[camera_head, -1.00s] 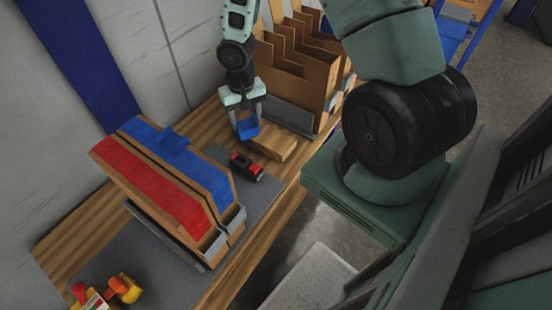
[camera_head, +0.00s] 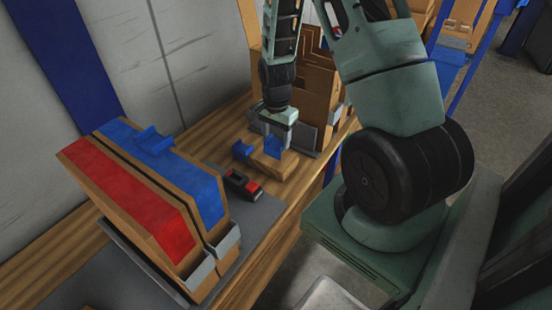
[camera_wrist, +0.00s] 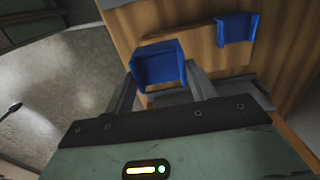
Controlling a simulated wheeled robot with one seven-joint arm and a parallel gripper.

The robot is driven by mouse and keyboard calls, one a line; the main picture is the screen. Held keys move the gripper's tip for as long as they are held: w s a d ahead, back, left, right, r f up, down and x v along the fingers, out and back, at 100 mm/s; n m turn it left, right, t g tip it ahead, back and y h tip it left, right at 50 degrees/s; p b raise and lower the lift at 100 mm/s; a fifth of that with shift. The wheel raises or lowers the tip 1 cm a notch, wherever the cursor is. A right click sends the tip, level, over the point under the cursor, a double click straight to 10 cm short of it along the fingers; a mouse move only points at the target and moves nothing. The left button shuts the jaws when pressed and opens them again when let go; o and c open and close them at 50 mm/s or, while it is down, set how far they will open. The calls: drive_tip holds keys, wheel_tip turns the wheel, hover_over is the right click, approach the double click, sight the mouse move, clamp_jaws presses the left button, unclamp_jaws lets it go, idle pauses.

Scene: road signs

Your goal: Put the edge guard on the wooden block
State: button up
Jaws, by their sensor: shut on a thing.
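The wooden block (camera_head: 268,164) lies on the bench and also shows in the wrist view (camera_wrist: 205,48). My gripper (camera_head: 275,136) is over the block's right part, shut on a blue edge guard (camera_head: 273,148). In the wrist view the guard (camera_wrist: 160,68) is between my fingers, at the block's near end. I cannot tell whether it touches the block. A second blue edge guard (camera_head: 242,151) is at the block's left end, and it shows at the upper right of the wrist view (camera_wrist: 237,30).
A red and black device (camera_head: 242,184) lies on a grey mat left of the block. Boxes with red (camera_head: 130,200) and blue (camera_head: 190,185) tops stand further left, with a blue piece (camera_head: 153,141) on one. Brown cardboard holders (camera_head: 312,90) stand behind the block.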

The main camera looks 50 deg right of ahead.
sight(276, 144)
drive_tip(key=shift+f, duration=2.9)
drive_tip(key=shift+f, duration=0.1)
drive_tip(key=shift+f+b, duration=0.45)
drive_tip(key=shift+f, duration=0.05)
drive_tip(key=o, duration=1)
drive_tip(key=shift+r, duration=0.1)
wheel_tip(276, 144, up, 13)
drive_tip(key=shift+r+p, duration=0.1)
drive_tip(key=shift+p, duration=0.5)
